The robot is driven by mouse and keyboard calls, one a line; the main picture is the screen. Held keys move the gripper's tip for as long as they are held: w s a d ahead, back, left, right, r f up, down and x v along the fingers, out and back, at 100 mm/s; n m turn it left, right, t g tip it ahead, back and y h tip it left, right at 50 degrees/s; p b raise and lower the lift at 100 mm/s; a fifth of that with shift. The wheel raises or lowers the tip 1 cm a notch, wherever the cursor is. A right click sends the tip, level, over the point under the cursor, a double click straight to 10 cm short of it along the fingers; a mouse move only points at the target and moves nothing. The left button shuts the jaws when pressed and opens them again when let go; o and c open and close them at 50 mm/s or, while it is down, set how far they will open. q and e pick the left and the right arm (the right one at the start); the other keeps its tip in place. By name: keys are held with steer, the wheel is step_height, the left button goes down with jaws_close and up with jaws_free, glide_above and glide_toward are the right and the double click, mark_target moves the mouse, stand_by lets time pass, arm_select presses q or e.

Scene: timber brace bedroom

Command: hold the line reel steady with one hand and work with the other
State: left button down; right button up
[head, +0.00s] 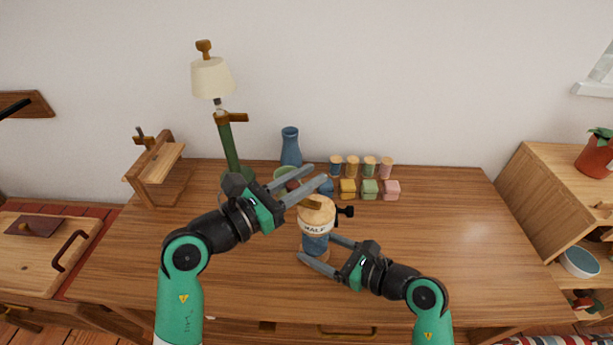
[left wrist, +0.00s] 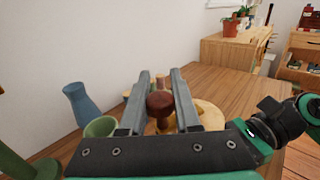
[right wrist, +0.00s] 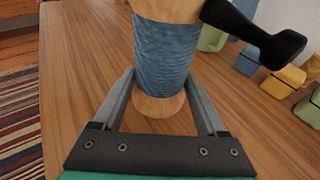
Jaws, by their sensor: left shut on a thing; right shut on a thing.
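The line reel (head: 315,222) stands upright on the desk, with a pale wooden top, a lettered band and a drum wound with blue line (right wrist: 163,60). A black side knob (head: 346,211) sticks out to its right. My right gripper (head: 317,247) is low on the reel, its fingers on both sides of the blue drum just above the round wooden base (right wrist: 158,108). My left gripper (head: 303,182) is above the reel, shut on a dark red-brown knob (left wrist: 160,103). The knob stands over the reel's wooden top (left wrist: 208,115). The fingers partly hide the knob in the head view.
Behind the reel are several coloured blocks (head: 370,189) and small spools (head: 352,166). A blue vase (head: 290,147), a green bowl (head: 284,174) and a green-stemmed lamp (head: 228,140) stand behind my left gripper. The desk (head: 450,240) is clear at right.

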arm_select(q)
steer(key=shift+s+a+n+t+y, duration=0.25)
steer(key=shift+n+t+y, duration=0.55)
steer(key=shift+y, duration=0.2)
steer(key=shift+s+a+n+t+y, duration=0.1)
steer(key=shift+a+n+t+y, duration=0.1)
steer(key=shift+n+t+y, duration=0.7)
steer(key=c, duration=0.6)
jaws_free()
steer(key=shift+c, duration=0.2)
steer(key=v, duration=1.2)
steer(key=shift+r, duration=0.25)
steer(key=shift+w+a+g, duration=0.1)
steer(key=shift+g, duration=0.2)
